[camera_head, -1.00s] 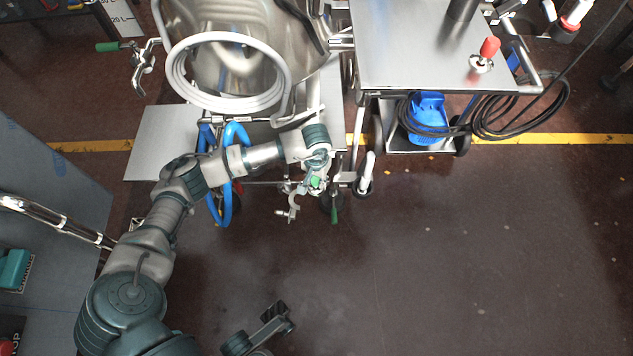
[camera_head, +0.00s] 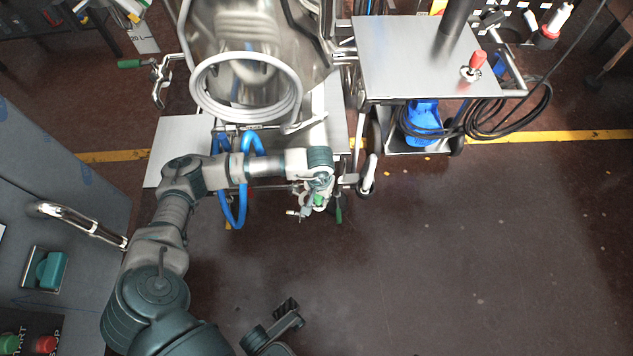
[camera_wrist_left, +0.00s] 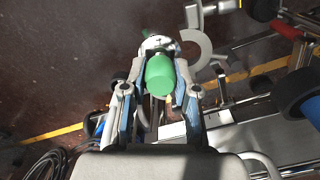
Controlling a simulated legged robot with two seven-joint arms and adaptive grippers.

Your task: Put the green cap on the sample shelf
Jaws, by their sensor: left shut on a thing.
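A green cap (camera_wrist_left: 160,75) stands between the fingers of my left gripper (camera_wrist_left: 161,64) in the left wrist view. The gripper is shut on it. A metal fitting and a pale ring show just behind the cap; I cannot tell if the cap still touches the fitting. In the head view my left gripper (camera_head: 319,192) is low in front of the steel vessel, and the cap shows as a small green spot (camera_head: 319,200). I cannot make out which surface is the sample shelf.
A steel vessel (camera_head: 250,60) with a coiled white hose (camera_head: 207,92) stands behind the gripper. Blue hoses (camera_head: 241,205) hang beside my forearm. A steel-topped cart (camera_head: 400,60) holds a red-topped item (camera_head: 477,61). A grey panel (camera_head: 60,190) is at left. Floor at right is clear.

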